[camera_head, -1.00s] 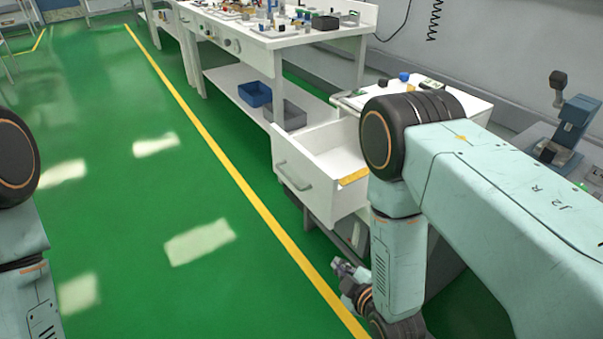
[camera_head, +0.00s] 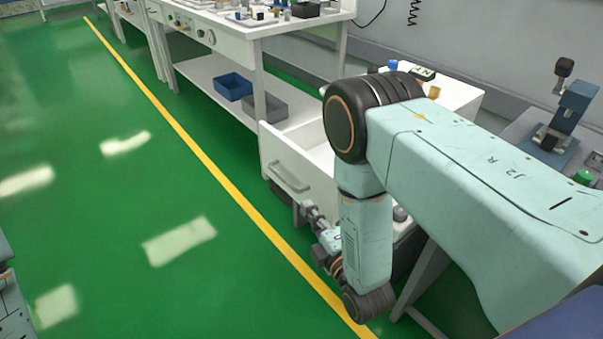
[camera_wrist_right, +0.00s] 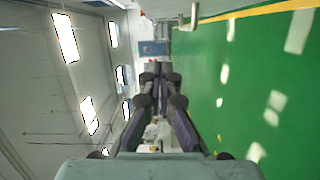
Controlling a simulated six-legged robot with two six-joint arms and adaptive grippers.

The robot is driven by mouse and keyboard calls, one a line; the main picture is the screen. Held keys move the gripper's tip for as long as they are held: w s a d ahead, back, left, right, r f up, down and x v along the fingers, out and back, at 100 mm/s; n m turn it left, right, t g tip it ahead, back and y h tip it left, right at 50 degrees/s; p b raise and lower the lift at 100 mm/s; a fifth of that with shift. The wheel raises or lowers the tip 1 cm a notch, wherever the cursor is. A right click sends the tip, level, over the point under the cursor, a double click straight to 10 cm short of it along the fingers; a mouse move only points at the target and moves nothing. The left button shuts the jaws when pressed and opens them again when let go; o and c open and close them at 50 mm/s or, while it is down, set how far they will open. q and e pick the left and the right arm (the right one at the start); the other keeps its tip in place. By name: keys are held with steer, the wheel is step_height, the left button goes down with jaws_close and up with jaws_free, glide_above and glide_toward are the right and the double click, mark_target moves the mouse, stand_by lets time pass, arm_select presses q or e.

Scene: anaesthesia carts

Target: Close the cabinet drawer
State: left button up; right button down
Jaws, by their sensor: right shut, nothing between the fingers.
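The white cabinet drawer (camera_head: 271,158) stands pulled out, its front with a grey bar handle (camera_head: 288,178) facing the yellow floor line. Part of its inside shows; my right arm hides the rest. The white cabinet (camera_head: 462,95) is behind my arm. My right gripper (camera_head: 308,208) is shut and empty, low beside the lower right part of the drawer front. I cannot tell whether it touches it. In the right wrist view the dark fingers (camera_wrist_right: 161,75) are together with nothing between them. My left gripper is out of view.
A white workbench (camera_head: 250,30) with small items stands behind the drawer; its lower shelf holds a blue bin (camera_head: 234,87) and a grey bin (camera_head: 268,107). A blue-grey device (camera_head: 570,115) stands at the right. The green floor at left is clear.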

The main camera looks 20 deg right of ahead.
mark_target(308, 176)
steer(key=shift+n, duration=0.4)
steer(key=w+d+b, duration=0.1)
steer(key=w, duration=0.2)
steer(key=w+d+b, duration=0.1)
steer(key=w, duration=0.3)
steer(key=w+d+b, duration=0.1)
steer(key=w, duration=0.2)
steer(key=shift+w+r+b, duration=0.2)
steer(key=shift+w+b, duration=0.15)
steer(key=shift+w, duration=0.1)
steer(key=shift+d, duration=0.1)
